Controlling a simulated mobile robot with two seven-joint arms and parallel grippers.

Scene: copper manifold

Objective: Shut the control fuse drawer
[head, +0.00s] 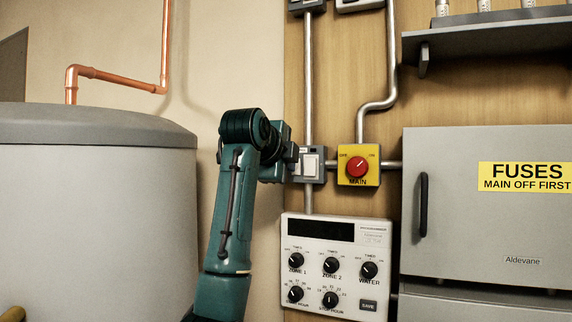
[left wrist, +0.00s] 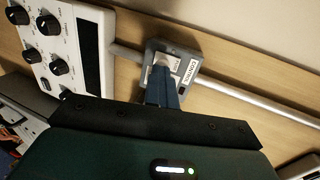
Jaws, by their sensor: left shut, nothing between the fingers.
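The control fuse unit (head: 309,165) is a small grey box with a white face on the wood panel, left of the yellow MAIN switch. In the left wrist view its label (left wrist: 187,69) reads CONTROL. My left gripper (head: 292,155) is shut and empty, at the unit's left side in the head view. In the left wrist view the closed blue fingertips (left wrist: 163,72) overlap the front of the unit and hide part of it. Whether they touch it, and how far the drawer stands out, I cannot tell. My right gripper is not in view.
The yellow MAIN switch (head: 358,166) with a red knob is close to the right. A programmer panel (head: 336,262) with several knobs sits below. A grey FUSES cabinet (head: 480,235) and a shelf (head: 487,39) are at right. A grey tank (head: 95,210) is at left.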

